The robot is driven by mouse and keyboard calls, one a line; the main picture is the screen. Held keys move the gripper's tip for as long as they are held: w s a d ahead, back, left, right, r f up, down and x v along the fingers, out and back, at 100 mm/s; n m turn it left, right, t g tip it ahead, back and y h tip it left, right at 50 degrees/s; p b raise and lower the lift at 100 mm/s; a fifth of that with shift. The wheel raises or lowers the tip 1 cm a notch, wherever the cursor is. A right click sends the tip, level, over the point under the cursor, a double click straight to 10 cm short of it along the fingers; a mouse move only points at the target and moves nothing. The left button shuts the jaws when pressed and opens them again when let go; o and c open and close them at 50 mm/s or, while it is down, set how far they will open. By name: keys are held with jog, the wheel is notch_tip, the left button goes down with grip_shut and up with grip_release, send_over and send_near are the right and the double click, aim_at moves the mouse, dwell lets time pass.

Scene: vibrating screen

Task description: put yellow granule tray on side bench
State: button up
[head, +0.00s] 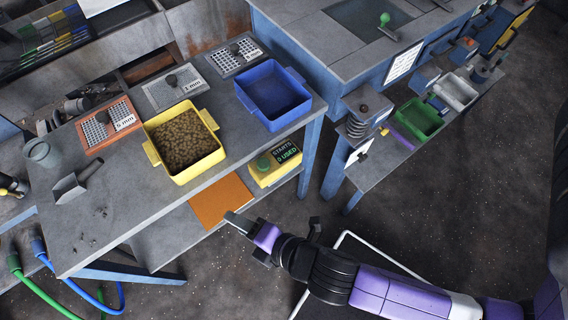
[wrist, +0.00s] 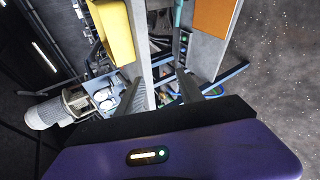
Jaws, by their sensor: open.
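The yellow granule tray (head: 203,169), full of brown granules, stands upright on the grey workbench (head: 130,215) near its front edge. It has a handle on each side. A yellow wall, apparently this tray (wrist: 112,30), shows at the upper left of the wrist view. My gripper (head: 276,224) is open and empty, in front of the workbench, to the right of and nearer than the tray, not touching it. Its two fingers (wrist: 163,88) show apart in the wrist view. A narrow grey bench (head: 376,168), likely the side bench, stands at the right.
A blue tray (head: 272,92) stands right of the yellow one. Sieve plates (head: 108,127) lie behind, and a scoop (head: 75,184) lies left. An orange sheet (head: 220,202) and yellow starts box (head: 277,166) are on the lower shelf. Green (head: 418,118) and white (head: 458,90) trays occupy the narrow bench.

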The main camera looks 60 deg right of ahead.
jog(key=s+d+r+m+t, duration=0.1)
jog(key=s+d+r+m, duration=0.3)
jog(key=s+r+m, duration=0.3)
jog(key=s+d+r+m+t, duration=0.2)
jog(key=s+d+r+m, duration=0.3)
jog(key=m, duration=0.6)
jog(key=s+r, duration=0.2)
jog(key=s, duration=0.1)
jog(key=shift+d+r+m+h, duration=0.25)
jog(key=shift+d+m+h, duration=0.05)
jog(key=shift+f, duration=0.1)
jog(key=shift+f+b, duration=0.65)
jog(key=shift+b, duration=0.1)
